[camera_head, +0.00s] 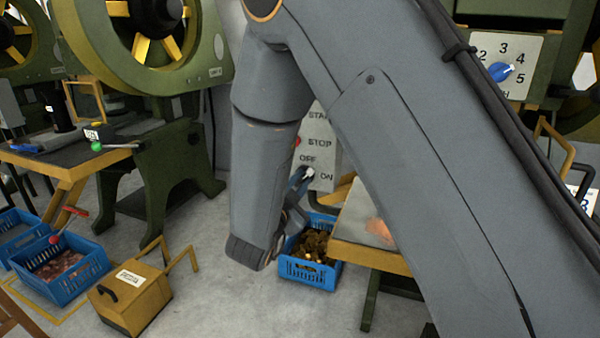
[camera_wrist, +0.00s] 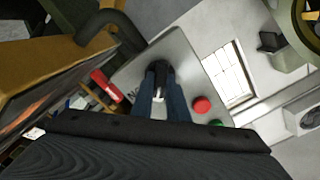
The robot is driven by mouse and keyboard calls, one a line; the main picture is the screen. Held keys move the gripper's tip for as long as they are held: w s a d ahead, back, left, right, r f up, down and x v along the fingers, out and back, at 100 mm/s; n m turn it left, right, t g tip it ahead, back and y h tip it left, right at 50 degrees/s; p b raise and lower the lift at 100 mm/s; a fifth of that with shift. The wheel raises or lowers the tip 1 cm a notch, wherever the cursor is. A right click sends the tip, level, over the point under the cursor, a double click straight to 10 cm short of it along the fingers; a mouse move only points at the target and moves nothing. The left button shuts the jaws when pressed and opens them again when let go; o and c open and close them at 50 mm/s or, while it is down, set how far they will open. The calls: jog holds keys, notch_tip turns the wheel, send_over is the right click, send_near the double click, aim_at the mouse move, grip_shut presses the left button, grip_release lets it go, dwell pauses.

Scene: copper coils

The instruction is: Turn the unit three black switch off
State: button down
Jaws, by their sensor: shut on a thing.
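A light grey control panel (camera_head: 323,150) stands behind my arm in the head view, with START, STOP, OFF and ON labels. My gripper (camera_head: 304,178) is at the panel's lower part, beside the OFF and ON labels. In the wrist view my gripper (camera_wrist: 160,82) has its two blue-grey fingers closed around the black switch (camera_wrist: 160,70) on the panel (camera_wrist: 186,52). The switch is mostly hidden in the head view. A white mark shows near the fingers, but I cannot tell which label the switch points to. No unit number is readable on this panel.
A red button (camera_wrist: 202,105) and a green button (camera_wrist: 217,124) sit close to the fingers. A blue crate (camera_head: 308,273) of copper-coloured pieces stands below. A yellow-edged table (camera_head: 372,256) is close on the right. A blue rotary knob (camera_head: 500,72) is at upper right.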

jog(key=n+p, duration=0.5)
jog(key=shift+n+p, duration=1.15)
jog(key=shift+n, duration=0.65)
jog(key=shift+f, duration=0.15)
jog(key=c, duration=1.7)
grip_release()
jog(key=v, duration=0.7)
jog(key=shift+s+a, duration=0.1)
jog(key=shift+s, duration=0.3)
